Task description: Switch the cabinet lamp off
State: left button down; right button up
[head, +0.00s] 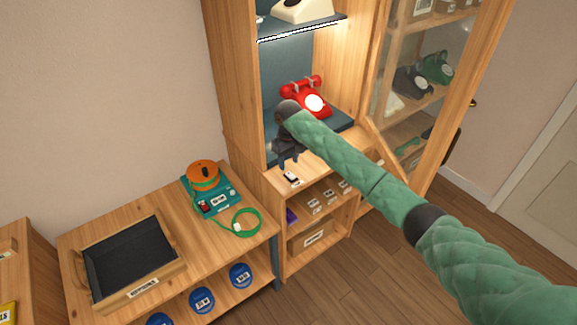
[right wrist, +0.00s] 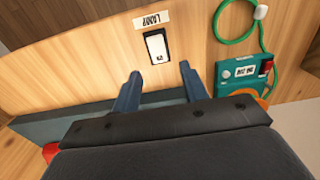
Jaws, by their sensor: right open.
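The cabinet lamp (head: 302,29) is a lit white strip under the upper shelf in the head view. Its switch (head: 291,178) is a small white rocker in a black frame on the cabinet's front ledge. In the right wrist view the switch (right wrist: 156,47) lies just beyond my fingertips, midway between them, with an upside-down "LAMP" label (right wrist: 153,20) behind it. My right gripper (head: 288,164) points down just above the switch; its fingers (right wrist: 158,70) are open and empty. Whether a fingertip touches the ledge cannot be told. My left gripper is not in view.
A red dial phone (head: 305,97) stands on the blue shelf beside my right wrist. An open glass door (head: 420,70) is to the right. A teal tester (head: 212,196) with a green cable and a dark tray (head: 130,258) are on the lower bench.

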aim_at(289, 173)
jog(key=f, duration=0.1)
jog(key=f+p, duration=0.1)
jog(key=f, duration=0.1)
jog(key=shift+w+f, duration=0.2)
jog(key=shift+f, duration=0.1)
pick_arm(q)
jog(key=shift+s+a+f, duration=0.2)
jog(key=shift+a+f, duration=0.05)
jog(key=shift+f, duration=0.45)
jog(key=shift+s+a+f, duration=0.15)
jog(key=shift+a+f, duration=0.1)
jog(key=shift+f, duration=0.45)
pick_arm(e)
jog(key=shift+s+f, duration=0.1)
jog(key=shift+f, duration=0.45)
